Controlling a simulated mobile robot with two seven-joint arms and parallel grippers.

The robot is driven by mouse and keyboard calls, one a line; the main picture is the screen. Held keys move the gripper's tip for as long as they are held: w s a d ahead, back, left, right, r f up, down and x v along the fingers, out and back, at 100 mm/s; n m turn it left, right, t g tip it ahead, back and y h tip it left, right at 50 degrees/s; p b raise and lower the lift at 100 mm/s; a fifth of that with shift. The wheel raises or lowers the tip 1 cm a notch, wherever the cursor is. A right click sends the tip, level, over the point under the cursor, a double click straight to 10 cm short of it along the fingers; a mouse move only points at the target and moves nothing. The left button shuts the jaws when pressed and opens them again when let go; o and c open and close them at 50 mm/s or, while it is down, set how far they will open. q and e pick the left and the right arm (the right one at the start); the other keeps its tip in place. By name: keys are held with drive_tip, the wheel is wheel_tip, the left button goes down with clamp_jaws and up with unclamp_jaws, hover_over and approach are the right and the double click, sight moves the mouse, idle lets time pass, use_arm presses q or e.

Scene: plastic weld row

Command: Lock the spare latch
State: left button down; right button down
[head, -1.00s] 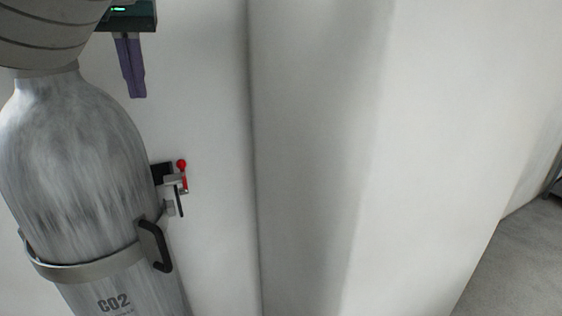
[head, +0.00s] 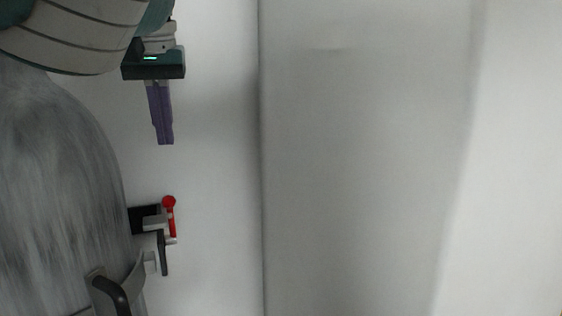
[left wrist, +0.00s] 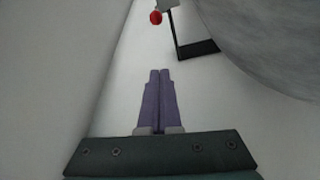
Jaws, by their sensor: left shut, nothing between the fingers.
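The latch (head: 169,219) has a red lever with a round red knob and sits on a dark plate at the wall, beside the gas cylinder's strap. In the left wrist view its red knob (left wrist: 155,17) shows at the top edge, with the rest mostly cut off. My left gripper (head: 165,142) hangs above the latch, pointing down, apart from it. Its purple fingers are together and empty, and they also show in the left wrist view (left wrist: 160,72). My right gripper is in neither view.
A large grey cylinder (head: 50,190) stands close at the left, held by a metal strap with a black handle (head: 110,294). A pale wall with a vertical corner (head: 262,160) lies to the right. The space between gripper and latch looks clear.

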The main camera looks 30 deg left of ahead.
use_arm(q)
drive_tip(key=p, duration=0.1)
hover_over(175, 232)
drive_tip(key=w+a, duration=0.4)
wheel_tip(175, 232, down, 9)
drive_tip(key=shift+s+d+p, duration=1.35)
drive_tip(key=shift+s+d, duration=0.15)
drive_tip(key=shift+s, duration=0.15)
drive_tip(key=shift+a, duration=0.1)
